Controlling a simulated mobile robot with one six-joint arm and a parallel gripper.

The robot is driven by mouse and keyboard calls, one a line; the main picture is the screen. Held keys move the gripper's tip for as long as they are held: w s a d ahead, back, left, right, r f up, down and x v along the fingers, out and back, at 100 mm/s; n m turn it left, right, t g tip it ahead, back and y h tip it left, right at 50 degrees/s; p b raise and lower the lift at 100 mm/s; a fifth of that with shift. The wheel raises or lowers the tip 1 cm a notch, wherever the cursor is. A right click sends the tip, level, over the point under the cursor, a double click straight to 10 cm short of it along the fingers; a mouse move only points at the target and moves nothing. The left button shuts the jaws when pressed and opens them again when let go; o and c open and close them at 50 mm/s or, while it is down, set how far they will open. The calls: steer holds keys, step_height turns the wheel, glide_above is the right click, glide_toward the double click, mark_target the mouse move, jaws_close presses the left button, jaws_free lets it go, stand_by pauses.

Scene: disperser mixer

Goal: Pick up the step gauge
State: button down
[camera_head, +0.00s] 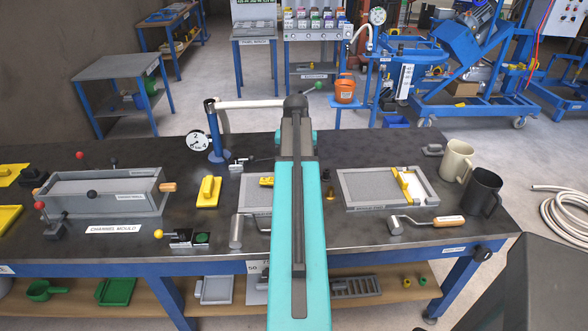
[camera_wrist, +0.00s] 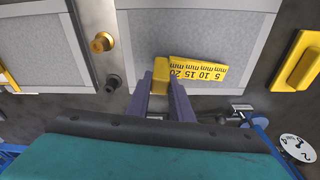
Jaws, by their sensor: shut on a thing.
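The step gauge (camera_wrist: 200,73) is a yellow piece with black marks reading 5, 10, 15, 20 mm. In the wrist view it is over the middle grey tray (camera_wrist: 240,28), close to the tray's edge. My gripper (camera_wrist: 161,84) is shut on the yellow block at its left end, one finger on each side. In the head view a yellow part of the gauge (camera_head: 266,181) shows just left of my arm, at the middle tray (camera_head: 252,205). My arm hides my fingers there. I cannot tell whether the gauge touches the tray.
A second grey tray (camera_head: 349,204) with a yellow piece (camera_head: 403,182) lies to the right. A brass knob (camera_head: 330,193) stands between the trays.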

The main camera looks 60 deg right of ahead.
steer(key=s+a+b, duration=0.1)
steer(key=s+a, duration=0.1)
steer(key=s, duration=0.5)
steer(key=s+a+r+b, duration=0.1)
steer(key=s+a, duration=0.2)
steer(key=s, duration=0.3)
steer(key=shift+s+a+r+b, duration=0.25)
steer(key=shift+s+a+b, duration=0.05)
steer(key=shift+s+b, duration=0.05)
steer(key=w+a+r+n, duration=0.2)
steer(key=w+a+n, duration=0.1)
steer(key=w+a, duration=0.9)
steer(key=w+a+r+n, duration=0.25)
steer(key=w+a, duration=0.45)
steer(key=w, duration=0.8)
steer(key=w+a+r+n, duration=0.1)
steer(key=w+a, duration=0.3)
steer(key=a, duration=0.7)
steer(key=w+a+r+n+y, duration=0.1)
steer(key=w+a+n, duration=0.2)
steer(key=a, duration=0.8)
steer(key=w+a+r+n+t, duration=0.1)
steer(key=w+a+n, duration=0.2)
steer(key=a, duration=0.8)
steer(key=shift+w+a+y, duration=0.25)
steer(key=shift+w+y, duration=0.05)
steer(key=shift+w, duration=0.95)
steer(key=shift+s, duration=0.1)
